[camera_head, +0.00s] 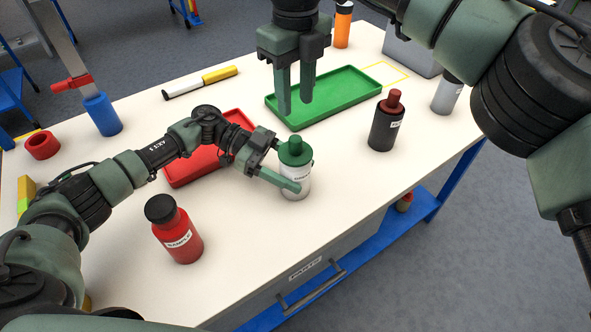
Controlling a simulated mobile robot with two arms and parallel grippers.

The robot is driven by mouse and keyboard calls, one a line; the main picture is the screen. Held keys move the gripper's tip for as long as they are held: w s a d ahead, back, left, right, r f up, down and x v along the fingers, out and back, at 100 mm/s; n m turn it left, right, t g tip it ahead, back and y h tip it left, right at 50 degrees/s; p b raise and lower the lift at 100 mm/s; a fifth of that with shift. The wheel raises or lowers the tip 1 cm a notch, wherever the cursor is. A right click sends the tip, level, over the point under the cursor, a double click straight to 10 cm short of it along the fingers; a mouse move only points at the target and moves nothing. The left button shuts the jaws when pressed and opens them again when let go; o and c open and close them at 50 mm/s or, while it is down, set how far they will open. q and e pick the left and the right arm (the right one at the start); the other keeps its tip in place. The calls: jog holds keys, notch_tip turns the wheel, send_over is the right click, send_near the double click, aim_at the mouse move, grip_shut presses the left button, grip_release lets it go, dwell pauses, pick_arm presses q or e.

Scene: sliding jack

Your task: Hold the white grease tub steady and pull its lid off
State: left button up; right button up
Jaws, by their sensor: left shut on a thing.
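The white tub (296,191) stands upright on the table right of centre, with a green lid (295,152) on top. My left gripper (288,179) is shut on the tub's body, coming from the left. One finger crosses the front of the tub; the other finger is mostly hidden. My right gripper (295,102) points down from above, open and empty, with a clear gap between its fingers. In the picture it is just above the tub, in front of the green tray, and it touches nothing I can make out.
A red tray (190,171) lies behind my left forearm, and a green tray (335,97) lies farther back. A red bottle (178,236) stands at the front left. A dark bottle (383,128) and a grey bottle (446,95) stand to the right. The front table between has free room.

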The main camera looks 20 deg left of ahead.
aim_at(296, 138)
jog(key=shift+o, duration=0.3)
jog(key=shift+o, duration=1.2)
jog(key=shift+d+f+n+y, duration=0.35)
jog(key=shift+n+y, duration=0.15)
jog(key=shift+n, duration=0.2)
jog(key=f+n+y, duration=0.1)
jog(key=f, duration=0.2)
jog(key=f+n+y, duration=0.1)
jog(key=f, duration=0.2)
jog(key=f+n+y, duration=0.1)
jog(key=f, duration=0.3)
jog(key=shift+a+f+n+y, duration=0.1)
jog(key=shift+a+n+y, duration=0.2)
jog(key=shift+a+n, duration=0.1)
grip_shut()
